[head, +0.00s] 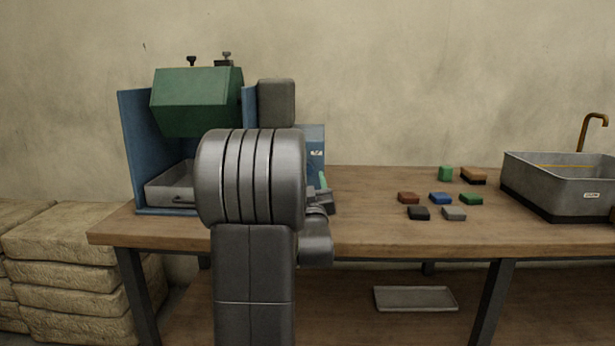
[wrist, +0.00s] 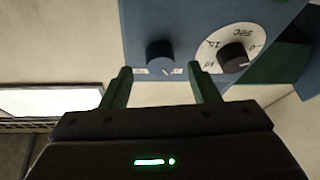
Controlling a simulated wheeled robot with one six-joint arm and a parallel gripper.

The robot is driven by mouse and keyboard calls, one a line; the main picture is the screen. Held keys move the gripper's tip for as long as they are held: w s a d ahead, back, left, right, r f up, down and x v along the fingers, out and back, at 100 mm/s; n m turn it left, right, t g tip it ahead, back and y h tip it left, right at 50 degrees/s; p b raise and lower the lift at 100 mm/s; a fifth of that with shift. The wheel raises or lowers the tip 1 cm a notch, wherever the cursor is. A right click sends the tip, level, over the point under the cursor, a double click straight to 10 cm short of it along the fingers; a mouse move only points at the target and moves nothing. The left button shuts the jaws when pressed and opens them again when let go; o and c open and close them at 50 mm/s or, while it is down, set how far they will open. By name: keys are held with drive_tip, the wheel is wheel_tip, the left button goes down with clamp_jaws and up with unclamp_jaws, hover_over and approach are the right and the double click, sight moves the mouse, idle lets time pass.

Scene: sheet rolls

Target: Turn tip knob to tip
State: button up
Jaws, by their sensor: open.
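The machine has a blue control panel, seen in the wrist view (wrist: 192,18) and partly in the head view (head: 316,140). I cannot read which knob is the tip knob. My gripper (wrist: 164,84) is open and empty, its two green fingers apart. The blue knob lies just beyond the gap between the fingertips; I see no contact. In the head view my arm hides most of the gripper.
A green box-shaped part (head: 196,100) sits high in the machine above a grey tray (head: 170,188). Several small coloured blocks lie on the wooden table (head: 365,235), right of my arm. A grey sink (head: 560,188) stands at the far right.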

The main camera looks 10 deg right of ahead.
sight(307, 172)
drive_tip(key=shift+x, duration=1.55)
drive_tip(key=c, duration=1)
